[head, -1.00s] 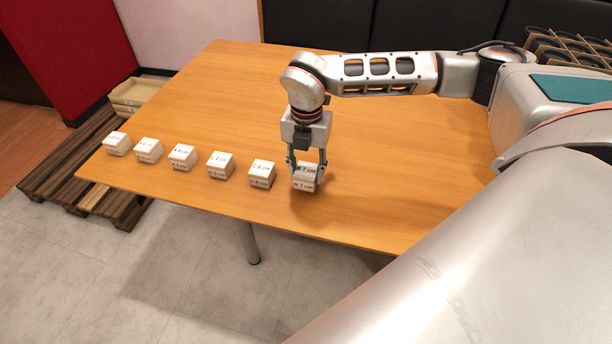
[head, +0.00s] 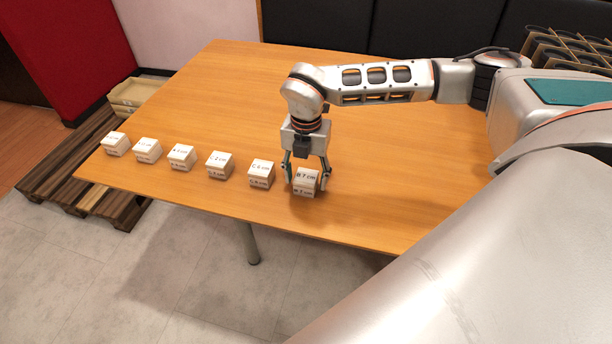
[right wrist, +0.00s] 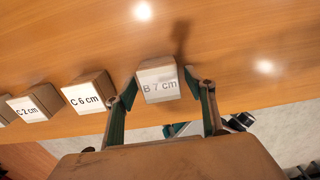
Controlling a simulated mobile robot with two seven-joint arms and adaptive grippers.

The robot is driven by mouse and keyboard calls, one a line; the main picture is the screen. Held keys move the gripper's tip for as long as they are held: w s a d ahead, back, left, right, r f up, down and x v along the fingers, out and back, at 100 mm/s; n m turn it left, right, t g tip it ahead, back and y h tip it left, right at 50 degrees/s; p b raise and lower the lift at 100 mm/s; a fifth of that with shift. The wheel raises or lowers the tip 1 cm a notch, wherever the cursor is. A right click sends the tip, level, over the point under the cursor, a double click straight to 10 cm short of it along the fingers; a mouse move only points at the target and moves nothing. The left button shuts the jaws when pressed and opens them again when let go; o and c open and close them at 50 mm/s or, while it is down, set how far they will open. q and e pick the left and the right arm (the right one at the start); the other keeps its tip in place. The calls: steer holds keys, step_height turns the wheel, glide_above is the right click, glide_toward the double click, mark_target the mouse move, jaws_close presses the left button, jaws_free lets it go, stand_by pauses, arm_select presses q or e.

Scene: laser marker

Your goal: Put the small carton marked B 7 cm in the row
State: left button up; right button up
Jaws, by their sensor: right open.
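The small carton marked B 7 cm (head: 305,183) stands on the table at the right end of a row of cartons. It also shows in the right wrist view (right wrist: 158,82), between the fingers. My right gripper (head: 306,186) is open around this carton, with one finger on each side. In the right wrist view the right gripper (right wrist: 165,92) has its fingertips beside the carton. The carton marked C 6 cm (head: 261,173) stands just left of it, with a narrow gap, and also shows in the right wrist view (right wrist: 90,92).
Several more cartons run left, including C 2 cm (head: 220,165) and ones (head: 182,157) further along. The table (head: 400,190) is bare right of and behind the row. The front table edge lies close below the row. A pallet (head: 80,170) stands on the floor at left.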

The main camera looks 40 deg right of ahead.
mark_target(307, 177)
step_height(307, 177, up, 12)
steer(key=p, duration=0.1)
stand_by(0.4)
steer(key=shift+s, duration=0.1)
stand_by(0.4)
